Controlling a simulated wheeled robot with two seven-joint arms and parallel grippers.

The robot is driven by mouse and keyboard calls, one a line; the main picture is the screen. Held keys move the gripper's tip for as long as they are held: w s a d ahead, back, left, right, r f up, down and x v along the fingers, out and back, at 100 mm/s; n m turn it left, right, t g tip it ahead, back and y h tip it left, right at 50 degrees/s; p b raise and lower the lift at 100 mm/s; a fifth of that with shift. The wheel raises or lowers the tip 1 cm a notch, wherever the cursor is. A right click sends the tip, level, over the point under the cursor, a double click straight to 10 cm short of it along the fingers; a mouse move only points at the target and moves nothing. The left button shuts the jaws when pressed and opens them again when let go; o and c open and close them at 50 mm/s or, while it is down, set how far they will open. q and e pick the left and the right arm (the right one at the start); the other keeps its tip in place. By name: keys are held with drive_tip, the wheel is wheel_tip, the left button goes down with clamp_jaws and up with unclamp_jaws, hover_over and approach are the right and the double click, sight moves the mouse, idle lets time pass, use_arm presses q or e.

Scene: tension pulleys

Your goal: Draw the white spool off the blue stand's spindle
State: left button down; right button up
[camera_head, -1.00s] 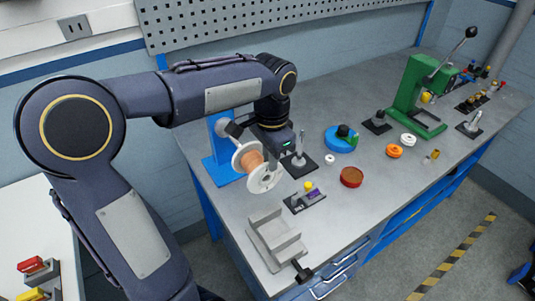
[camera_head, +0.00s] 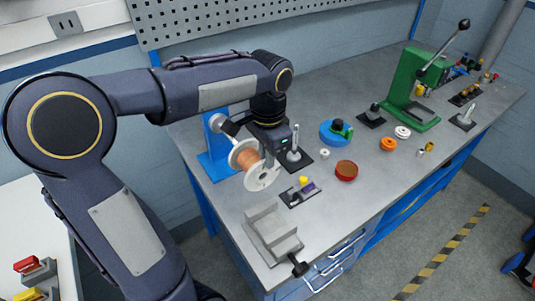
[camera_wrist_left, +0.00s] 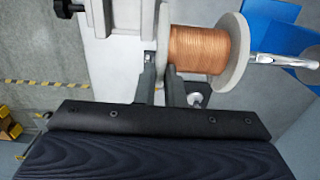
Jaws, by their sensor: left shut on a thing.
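The white spool (camera_head: 262,177), wound with copper wire, lies with its axis sideways in front of the blue stand (camera_head: 218,168). My left gripper (camera_head: 269,160) reaches down from above and is shut on the spool's nearer flange. In the left wrist view the spool (camera_wrist_left: 236,55) shows with my left gripper's fingers (camera_wrist_left: 160,75) on either side of the other flange. The silvery spindle (camera_wrist_left: 285,60) shows beyond the spool's stand-side flange, roughly in line with the spool. I cannot tell whether its tip is inside the bore. My right gripper is not in view.
A dark-based post (camera_head: 293,156) stands close right of my gripper. A grey block fixture (camera_head: 272,235) and a small plate with a yellow knob (camera_head: 300,190) are nearer the front. A red dish (camera_head: 346,170) and blue disc (camera_head: 333,135) lie to the right.

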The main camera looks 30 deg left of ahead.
use_arm(q)
drive_tip(key=shift+d, duration=0.1)
drive_tip(key=shift+s+d, duration=0.4)
drive_tip(key=shift+d, duration=0.35)
drive_tip(key=shift+s+d, duration=0.4)
drive_tip(key=shift+d, duration=0.3)
drive_tip(key=shift+s+d, duration=0.45)
drive_tip(key=shift+d, duration=0.35)
drive_tip(key=shift+s+d, duration=0.4)
drive_tip(key=shift+d, duration=0.35)
drive_tip(key=shift+s+d, duration=0.3)
drive_tip(key=shift+d, duration=0.3)
drive_tip(key=shift+s+d, duration=0.3)
drive_tip(key=shift+d, duration=0.3)
drive_tip(key=shift+s+d, duration=0.3)
drive_tip(key=shift+d, duration=0.3)
